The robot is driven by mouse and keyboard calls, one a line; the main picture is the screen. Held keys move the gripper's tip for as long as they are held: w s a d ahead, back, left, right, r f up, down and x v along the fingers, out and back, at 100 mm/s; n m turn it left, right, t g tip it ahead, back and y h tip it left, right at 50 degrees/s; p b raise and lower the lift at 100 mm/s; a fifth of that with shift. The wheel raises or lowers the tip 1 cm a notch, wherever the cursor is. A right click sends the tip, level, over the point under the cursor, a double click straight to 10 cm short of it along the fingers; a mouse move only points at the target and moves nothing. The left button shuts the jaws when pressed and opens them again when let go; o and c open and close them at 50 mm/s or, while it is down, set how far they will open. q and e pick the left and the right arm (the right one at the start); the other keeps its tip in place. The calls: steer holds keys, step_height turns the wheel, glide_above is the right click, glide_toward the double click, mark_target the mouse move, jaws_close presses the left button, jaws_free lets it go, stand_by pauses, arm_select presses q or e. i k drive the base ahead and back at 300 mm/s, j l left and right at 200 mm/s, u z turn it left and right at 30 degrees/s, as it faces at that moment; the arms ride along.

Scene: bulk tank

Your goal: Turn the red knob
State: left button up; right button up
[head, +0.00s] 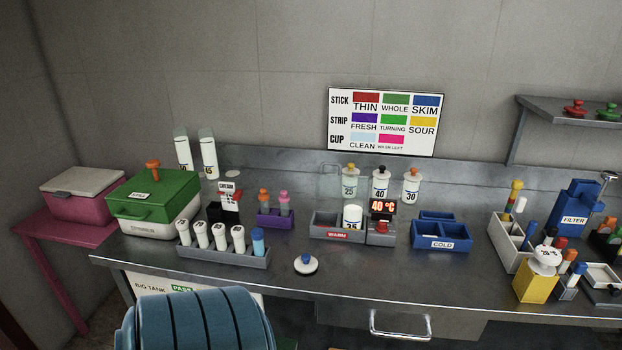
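A small red knob (383,227) sits on the front of the grey warmer's control box (378,239), under a red display (383,206) reading 40 °C. The box stands right of the grey tray labelled WARM (324,225). On the wall shelf at upper right, a red knob-shaped piece (576,109) stands next to a green one (609,113). Neither gripper is in view.
A white bottle marked 35 (352,217) stands in the warm tray. A blue COLD box (441,238) is to the right. A round white piece (305,264) lies on the steel counter (345,280). A ribbed teal object (195,322) fills the bottom left.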

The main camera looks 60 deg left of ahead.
mark_target(382, 227)
steer(key=u, duration=1.7)
steer(key=j+z, duration=0.45)
